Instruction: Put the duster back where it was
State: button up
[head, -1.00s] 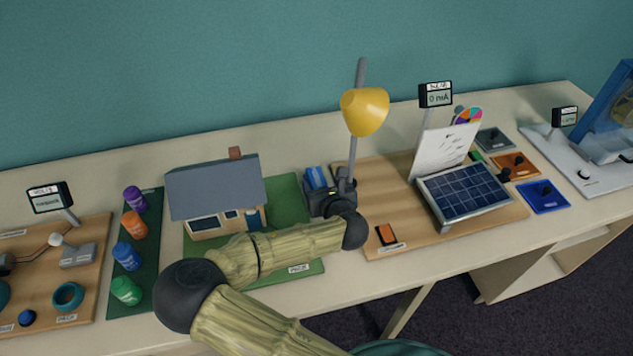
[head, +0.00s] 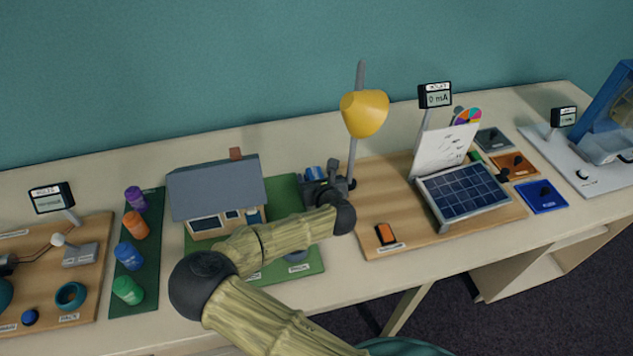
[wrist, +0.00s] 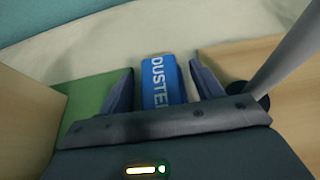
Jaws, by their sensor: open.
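The duster (wrist: 160,82) is a blue block with white "DUSTER" lettering. In the wrist view it lies between the two dark fingers of my gripper (wrist: 162,76), which are open, with a narrow gap on each side. In the head view only a little blue of the duster (head: 313,172) shows behind my gripper (head: 322,178). They are at the back right of the green mat (head: 285,190), right of the model house. The duster's lower part is hidden by the gripper.
A lamp (head: 364,113) with a grey pole stands close to the right of my gripper. The model house (head: 215,195) is to its left. A solar panel (head: 463,190) sits on a wooden board farther right. Several coloured cylinders stand on a dark green strip (head: 148,290) at left.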

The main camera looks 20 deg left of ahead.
aim_at(316, 177)
jog(key=shift+c, duration=0.3)
jog(key=c, duration=1.1)
notch_tip(316, 177, up, 10)
jog(key=shift+r, duration=0.1)
